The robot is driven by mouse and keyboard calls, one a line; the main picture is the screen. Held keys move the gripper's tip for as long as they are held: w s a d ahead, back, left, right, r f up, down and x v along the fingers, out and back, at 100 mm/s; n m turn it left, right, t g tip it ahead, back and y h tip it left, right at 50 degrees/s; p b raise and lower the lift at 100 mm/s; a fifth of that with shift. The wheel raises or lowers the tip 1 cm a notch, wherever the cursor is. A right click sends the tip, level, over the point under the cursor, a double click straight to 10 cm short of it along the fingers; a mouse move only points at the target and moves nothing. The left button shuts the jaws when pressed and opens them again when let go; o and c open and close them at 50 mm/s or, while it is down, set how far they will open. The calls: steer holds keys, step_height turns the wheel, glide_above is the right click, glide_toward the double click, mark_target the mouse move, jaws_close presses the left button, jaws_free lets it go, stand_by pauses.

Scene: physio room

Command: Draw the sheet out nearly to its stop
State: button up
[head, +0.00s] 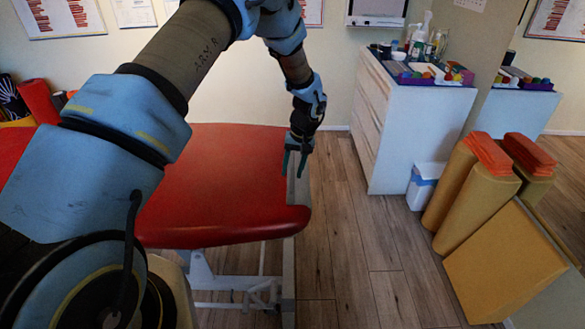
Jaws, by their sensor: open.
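My gripper (294,166) points down with its two teal fingers apart, over the right edge of the red couch (225,180). A narrow grey upright piece (298,190) shows at that edge, just below and behind the fingers. I cannot tell whether this grey piece is the sheet, and no other sheet is clear in view. Nothing shows between the fingers, and I cannot tell whether they touch the grey piece. My arm hides part of the couch's left side.
A white cabinet (415,130) with bottles and a tray on top stands at the right. A small white box (424,185) is on the floor. Wood floor (355,225) is clear beside the couch.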

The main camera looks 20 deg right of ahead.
jaws_close()
stand_by(1.4)
